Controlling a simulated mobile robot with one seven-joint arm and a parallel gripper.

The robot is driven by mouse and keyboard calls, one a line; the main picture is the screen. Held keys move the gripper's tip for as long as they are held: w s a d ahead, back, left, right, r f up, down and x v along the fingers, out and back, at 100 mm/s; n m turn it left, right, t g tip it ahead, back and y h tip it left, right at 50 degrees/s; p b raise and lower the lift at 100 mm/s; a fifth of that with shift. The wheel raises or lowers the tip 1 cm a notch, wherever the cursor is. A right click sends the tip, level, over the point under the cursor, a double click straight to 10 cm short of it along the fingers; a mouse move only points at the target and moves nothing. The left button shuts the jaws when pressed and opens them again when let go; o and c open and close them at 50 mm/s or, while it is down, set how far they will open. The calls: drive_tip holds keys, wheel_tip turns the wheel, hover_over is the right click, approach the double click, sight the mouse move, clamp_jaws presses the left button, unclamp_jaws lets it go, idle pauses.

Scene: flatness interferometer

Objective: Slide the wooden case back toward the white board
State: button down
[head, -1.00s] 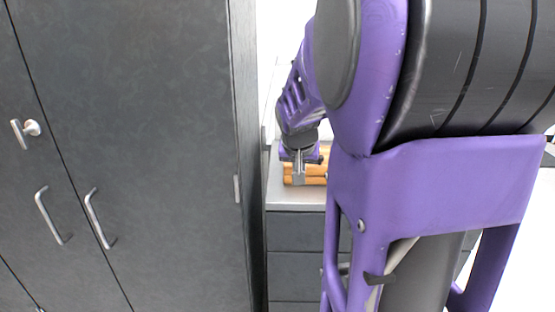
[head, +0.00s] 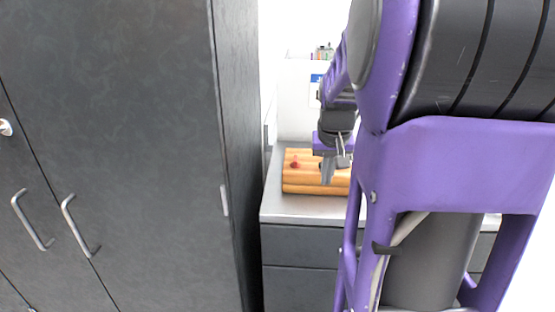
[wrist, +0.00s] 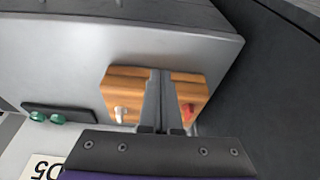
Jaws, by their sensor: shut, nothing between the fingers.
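The wooden case (head: 300,172) is a light brown striped box with a red knob on it, lying on the grey counter. My gripper (head: 328,180) is shut and empty, its fingers pointing down over the near side of the case. In the wrist view the shut fingers (wrist: 161,75) cross the middle of the wooden case (wrist: 124,92), with a white knob to their left and a red one to their right. I cannot tell whether the fingers touch it. A white upright surface (head: 295,100), perhaps the white board, stands behind the case. My arm hides the case's right end.
A tall dark cabinet (head: 120,130) stands close on the left. The grey counter (head: 290,207) has drawers below and bare room in front of the case. The wrist view shows a dark strip with green knobs (wrist: 47,115) and a "D5" label (wrist: 42,168).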

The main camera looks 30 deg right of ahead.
sight(321, 192)
drive_tip(key=b+x, duration=0.1)
drive_tip(key=x, duration=0.7)
drive_tip(key=shift+s, duration=0.15)
drive_tip(key=shift+w+d+r, duration=0.1)
drive_tip(key=shift+w+d, duration=0.2)
drive_tip(key=shift+w, duration=0.3)
drive_tip(key=shift+w+d+r, duration=0.1)
drive_tip(key=shift+w+d, duration=0.25)
drive_tip(key=shift+w, duration=0.2)
drive_tip(key=shift+w+d, duration=0.4)
drive_tip(key=shift+w, duration=0.2)
drive_tip(key=shift+w+d+r, duration=0.1)
drive_tip(key=shift+w+r, duration=0.05)
drive_tip(key=shift+w, duration=0.1)
drive_tip(key=w+d+p, duration=0.1)
drive_tip(key=w+d, duration=0.1)
drive_tip(key=w, duration=0.2)
drive_tip(key=w+d+p, duration=0.2)
drive_tip(key=w+d, duration=0.1)
drive_tip(key=w, duration=0.1)
drive_tip(key=w+d+p, duration=0.2)
drive_tip(key=w, duration=0.2)
drive_tip(key=shift+w+d, duration=0.15)
drive_tip(key=shift+d, duration=0.05)
